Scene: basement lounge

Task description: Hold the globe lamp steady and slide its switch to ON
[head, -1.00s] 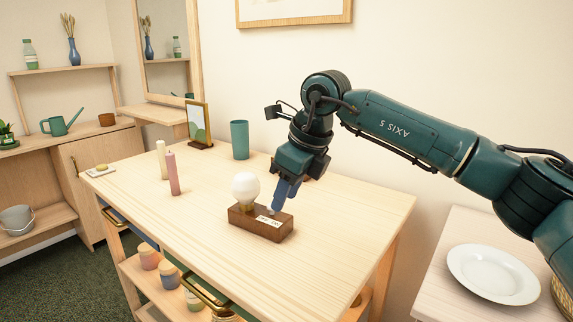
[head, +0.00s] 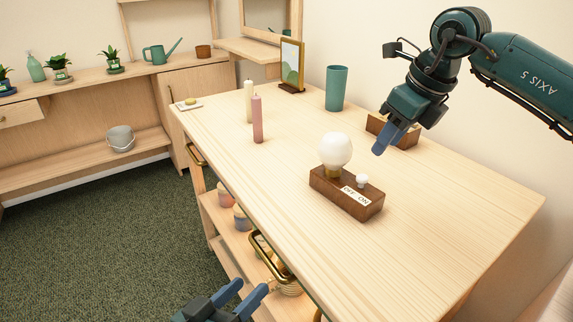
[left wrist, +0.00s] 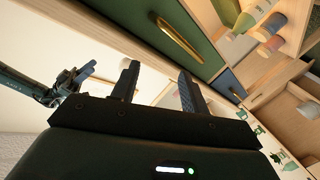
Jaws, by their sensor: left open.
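The globe lamp has a white round bulb (head: 335,150) on a brown wooden base (head: 330,187) and stands upright on the table. A small white switch knob (head: 362,181) sits on the base behind a label reading OFF and ON; it looks nearer the OFF end. The bulb shows no clear glow. My right gripper (head: 382,145) is in the air behind and right of the lamp, apart from it, its blue fingers together. My left gripper (head: 240,297) is open and empty, low in front of the table; its fingers also show in the left wrist view (left wrist: 158,88).
The pale wooden table (head: 440,225) carries pink (head: 257,120) and cream candles (head: 249,102), a teal cup (head: 336,88), a picture frame (head: 291,65) and a wooden box (head: 378,128) behind my right gripper. Brass handles (head: 262,258) jut from the table's front. The tabletop right of the lamp is clear.

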